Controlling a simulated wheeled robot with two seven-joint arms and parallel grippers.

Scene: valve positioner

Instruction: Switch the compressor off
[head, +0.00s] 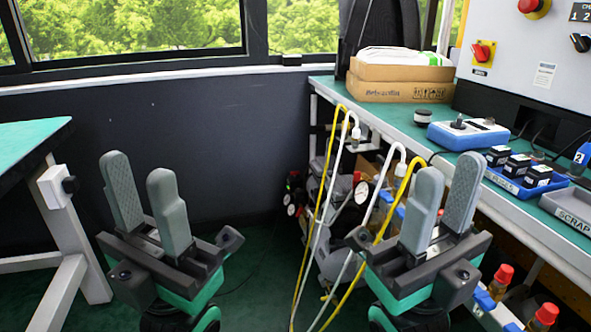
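Grey compressor-like equipment (333,248) with dial gauges stands on the floor under the right bench. It is partly hidden by hoses and my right gripper, and I cannot make out a switch on it. A white box with a black knob (55,187) is fixed to the left table's leg. My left gripper (141,172) is open and empty, upright in front of the dark wall, right of that box. My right gripper (446,180) is open and empty, in front of the bench edge. Neither gripper touches a switch.
The right bench (400,120) holds cardboard boxes (400,82), a blue-and-white device (468,133) and a blue tray (527,183). A panel above has a red switch (482,53). Yellow and white hoses (318,215) hang beside my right gripper. Red-capped bottles (502,274) stand below.

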